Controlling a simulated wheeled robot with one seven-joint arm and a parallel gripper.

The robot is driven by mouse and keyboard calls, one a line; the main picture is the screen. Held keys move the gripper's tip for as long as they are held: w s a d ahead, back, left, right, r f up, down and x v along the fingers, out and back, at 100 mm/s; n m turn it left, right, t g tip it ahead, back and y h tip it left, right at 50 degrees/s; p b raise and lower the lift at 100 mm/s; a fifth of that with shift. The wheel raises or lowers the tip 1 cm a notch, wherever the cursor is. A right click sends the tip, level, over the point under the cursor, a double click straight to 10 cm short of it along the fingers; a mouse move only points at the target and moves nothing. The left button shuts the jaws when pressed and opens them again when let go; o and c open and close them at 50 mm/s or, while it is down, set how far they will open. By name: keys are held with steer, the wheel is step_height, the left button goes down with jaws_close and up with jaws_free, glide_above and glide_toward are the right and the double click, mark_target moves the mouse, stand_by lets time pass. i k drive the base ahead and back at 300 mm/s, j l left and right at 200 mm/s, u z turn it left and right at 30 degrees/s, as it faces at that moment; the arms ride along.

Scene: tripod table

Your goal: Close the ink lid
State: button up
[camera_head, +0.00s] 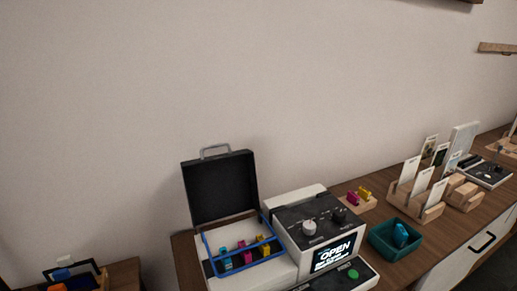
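The ink lid (220,188) is a dark panel with a grey handle (215,150) on its top edge. It stands upright at the back of the ink bay, so the bay is open. The bay (207,256) has a blue frame around it and holds small cyan, magenta and yellow pieces. To its right is the machine's dark control panel (290,218) with a light knob. Its screen (333,256) reads "OPEN" above smaller text that I cannot read. My gripper is not in view.
A teal bin (374,233) with a blue piece stands right of the machine. Behind it, a wooden block (343,203) holds magenta and yellow pieces. Wooden card holders (406,197) stand farther right. A plain wall is behind the lid; a gap separates the left table (125,270).

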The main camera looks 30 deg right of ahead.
mark_target(221, 186)
steer(key=i+l, duration=0.1)
steer(key=l, duration=1.35)
steer(key=i+l, duration=0.15)
steer(key=l, duration=0.6)
